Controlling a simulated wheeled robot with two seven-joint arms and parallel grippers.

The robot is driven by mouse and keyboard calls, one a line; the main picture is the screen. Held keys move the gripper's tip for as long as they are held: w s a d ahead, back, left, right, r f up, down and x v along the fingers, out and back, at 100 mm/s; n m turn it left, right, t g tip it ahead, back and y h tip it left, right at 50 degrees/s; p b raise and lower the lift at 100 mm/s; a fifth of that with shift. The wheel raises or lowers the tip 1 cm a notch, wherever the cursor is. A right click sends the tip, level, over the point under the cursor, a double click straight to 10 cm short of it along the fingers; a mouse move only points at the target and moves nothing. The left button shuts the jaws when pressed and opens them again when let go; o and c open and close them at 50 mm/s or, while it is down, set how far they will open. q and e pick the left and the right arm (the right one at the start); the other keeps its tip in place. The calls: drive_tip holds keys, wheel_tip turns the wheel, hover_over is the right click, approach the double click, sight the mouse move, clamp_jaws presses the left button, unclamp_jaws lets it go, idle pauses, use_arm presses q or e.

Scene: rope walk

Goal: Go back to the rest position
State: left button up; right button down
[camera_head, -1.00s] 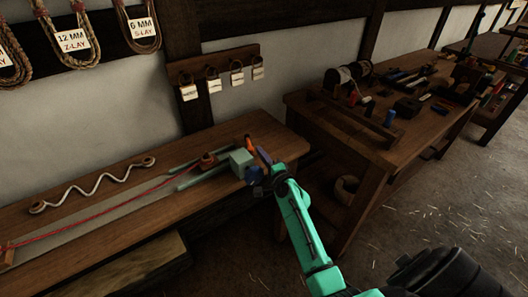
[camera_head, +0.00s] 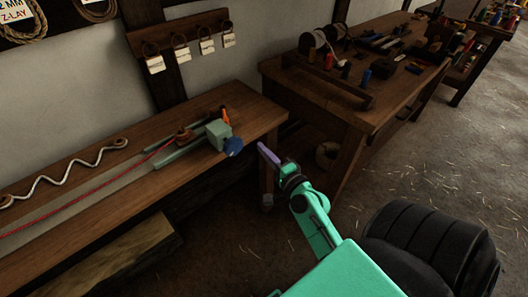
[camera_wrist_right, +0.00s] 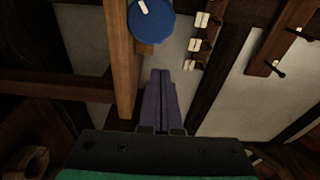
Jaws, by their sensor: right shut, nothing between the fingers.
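My right gripper (camera_head: 267,155) is shut and empty in the head view, in the air just off the right front end of the long bench (camera_head: 75,222). Its purple fingers also show pressed together in the right wrist view (camera_wrist_right: 160,85). A grey-green device with a blue knob (camera_head: 233,146) sits on the bench, to the left of the gripper and apart from it. The blue knob also shows in the right wrist view (camera_wrist_right: 151,20), beyond the fingertips. My teal right arm comes in from the bottom right. My left gripper is not in view.
A red cord (camera_head: 100,182) runs along the bench to the device, beside a wavy white rope (camera_head: 70,170). A second workbench (camera_head: 340,108) with spools and tools stands at the right. A peg board with tags (camera_head: 185,35) hangs on the wall. The floor at right is open.

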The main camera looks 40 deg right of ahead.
idle(0.4)
drive_tip(key=s+a+f+n+g+y, duration=0.1)
drive_tip(key=s+a+f+n+g, duration=0.15)
drive_tip(key=f, duration=0.75)
drive_tip(key=s+a+f+n+g, duration=0.1)
drive_tip(key=s+f+n+g, duration=0.25)
drive_tip(key=f, duration=0.75)
drive_tip(key=s+a+f+n+g+y, duration=0.1)
drive_tip(key=s+a+f+n+g, duration=0.15)
drive_tip(key=f, duration=0.75)
drive_tip(key=s+d+f+n+g, duration=0.1)
drive_tip(key=s+f+n, duration=0.3)
drive_tip(key=s, duration=0.4)
drive_tip(key=s+f+n+g+h, duration=0.1)
drive_tip(key=s+f+n+g, duration=0.3)
drive_tip(key=s, duration=0.5)
drive_tip(key=s+d+f+n+g, duration=0.1)
drive_tip(key=s+f+n+g, duration=0.2)
drive_tip(key=s+f, duration=0.4)
drive_tip(key=shift+s+d+f+n, duration=0.35)
drive_tip(key=shift+s+n, duration=0.2)
drive_tip(key=shift+s, duration=0.3)
drive_tip(key=shift+a+g, duration=0.1)
drive_tip(key=shift+g, duration=0.15)
